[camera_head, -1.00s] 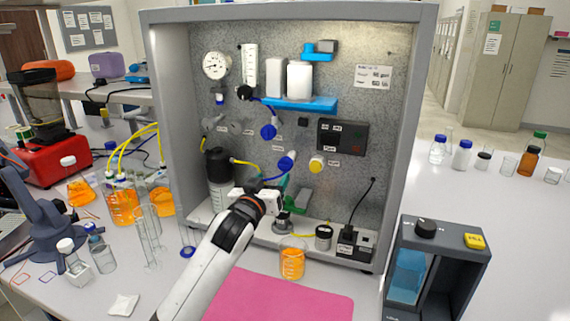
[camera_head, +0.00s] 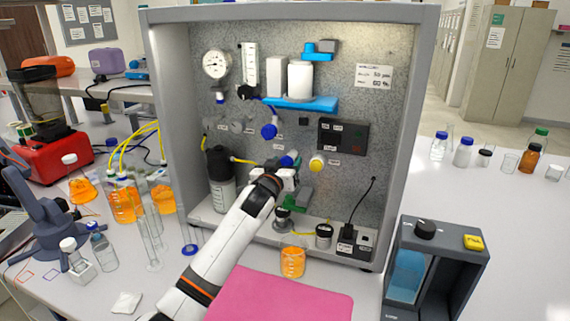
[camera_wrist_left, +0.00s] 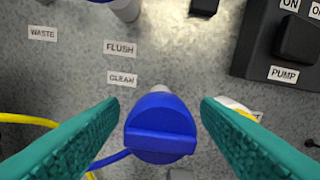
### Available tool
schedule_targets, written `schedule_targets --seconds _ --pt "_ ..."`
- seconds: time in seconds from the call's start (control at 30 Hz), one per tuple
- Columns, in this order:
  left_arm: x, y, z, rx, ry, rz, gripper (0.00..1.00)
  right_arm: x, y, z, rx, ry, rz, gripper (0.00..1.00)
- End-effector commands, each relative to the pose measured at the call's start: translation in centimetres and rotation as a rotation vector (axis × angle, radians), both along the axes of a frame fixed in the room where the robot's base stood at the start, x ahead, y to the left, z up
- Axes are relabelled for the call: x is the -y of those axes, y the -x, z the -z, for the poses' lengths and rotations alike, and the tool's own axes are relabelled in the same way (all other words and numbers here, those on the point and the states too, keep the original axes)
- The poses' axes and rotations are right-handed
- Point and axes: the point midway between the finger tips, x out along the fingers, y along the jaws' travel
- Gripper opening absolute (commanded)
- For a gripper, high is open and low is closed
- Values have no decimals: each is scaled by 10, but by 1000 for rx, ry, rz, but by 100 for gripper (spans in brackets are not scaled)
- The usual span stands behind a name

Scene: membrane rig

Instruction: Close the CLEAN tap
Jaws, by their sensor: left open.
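The CLEAN tap is a round blue knob (camera_wrist_left: 160,130) with a raised bar across its face, lying about level in the left wrist view. The CLEAN label (camera_wrist_left: 122,79) is on the panel just above and left of it. In the head view the tap (camera_head: 290,159) is partly hidden behind my gripper. My left gripper (camera_head: 288,174) is open. Its two green fingers stand on either side of the knob in the wrist view, with visible gaps and nothing held. My right gripper is not in view.
Another blue tap (camera_head: 269,131) sits higher on the panel. A yellow knob (camera_head: 317,163) is close to the right, and the pump box (camera_head: 343,137) beyond it. A blue tube (camera_wrist_left: 108,160) runs left from the tap. An orange-filled beaker (camera_head: 292,262) stands below.

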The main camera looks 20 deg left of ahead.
Motion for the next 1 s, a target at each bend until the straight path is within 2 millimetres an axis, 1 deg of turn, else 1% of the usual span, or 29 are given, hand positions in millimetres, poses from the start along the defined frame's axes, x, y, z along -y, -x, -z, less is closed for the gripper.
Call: schedule_targets --seconds 0.07,0.1,0.33,0.67,0.87,1.0 --pt "0 0 0 0 0 0 58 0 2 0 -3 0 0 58" --pt "0 0 0 0 0 0 51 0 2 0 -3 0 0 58" --pt "0 0 0 -1 0 0 14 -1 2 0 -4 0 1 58" --pt "0 0 0 1 -46 0 13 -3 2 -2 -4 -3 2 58" --pt "1 0 -1 5 -162 1 13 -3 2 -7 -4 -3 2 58" --pt "1 0 -1 9 -281 0 13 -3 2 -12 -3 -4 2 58"
